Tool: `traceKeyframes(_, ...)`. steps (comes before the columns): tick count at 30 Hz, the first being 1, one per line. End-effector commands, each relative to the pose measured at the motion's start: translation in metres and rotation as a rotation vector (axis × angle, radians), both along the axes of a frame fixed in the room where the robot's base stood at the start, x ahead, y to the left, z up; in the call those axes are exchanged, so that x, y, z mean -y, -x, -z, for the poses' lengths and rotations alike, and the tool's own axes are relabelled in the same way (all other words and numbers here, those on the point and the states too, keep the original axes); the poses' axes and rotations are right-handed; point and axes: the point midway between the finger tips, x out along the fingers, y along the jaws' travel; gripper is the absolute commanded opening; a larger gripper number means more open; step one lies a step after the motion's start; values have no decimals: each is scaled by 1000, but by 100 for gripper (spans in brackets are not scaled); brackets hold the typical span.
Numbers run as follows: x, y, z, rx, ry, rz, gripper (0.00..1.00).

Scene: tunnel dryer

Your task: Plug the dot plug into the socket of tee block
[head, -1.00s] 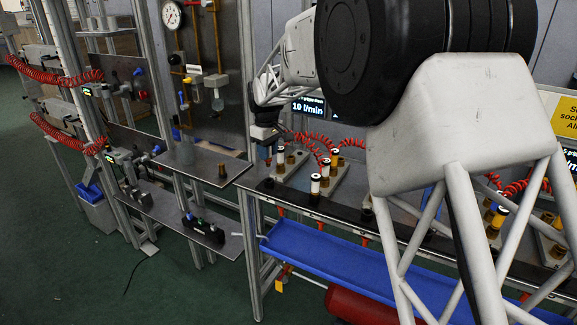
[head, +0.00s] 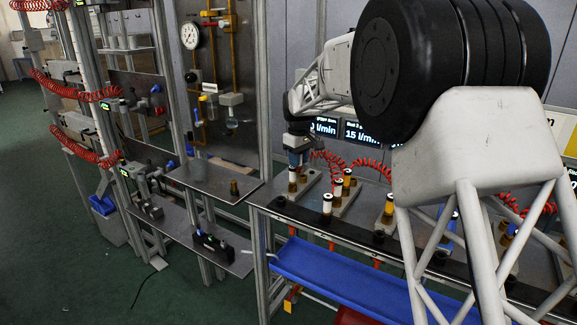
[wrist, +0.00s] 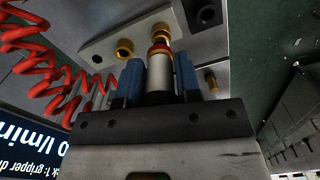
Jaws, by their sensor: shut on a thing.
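My gripper (head: 296,158) is over the left end of the bench in the head view. Its blue fingers (wrist: 160,80) are shut on a pale, cylindrical plug (wrist: 159,75) with a black lower part and a red band near its brass-coloured end. I take it for the dot plug, though no dot shows. The plug also shows below the fingers in the head view (head: 292,181). A light grey block (wrist: 100,42) with brass sockets lies beyond it, probably the tee block. The plug's end overlaps one brass socket (wrist: 160,30) in the wrist view; I cannot tell whether they touch. Another socket (wrist: 125,48) is uncovered.
More white-and-black plugs (head: 327,203) stand along the bench to the right, with red coiled hoses (head: 335,160) behind. A display (head: 362,132) is at the back. A blue tray (head: 340,278) hangs below the bench. A metal shelf (head: 205,180) is to the left.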

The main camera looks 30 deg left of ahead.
Motion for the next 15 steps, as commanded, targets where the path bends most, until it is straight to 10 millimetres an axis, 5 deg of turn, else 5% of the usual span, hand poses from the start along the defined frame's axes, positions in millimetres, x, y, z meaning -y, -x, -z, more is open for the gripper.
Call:
traceKeyframes(5,9,-26,-4,-1,1,18,3)
traceKeyframes(15,-9,-51,-9,-2,1,-23,3)
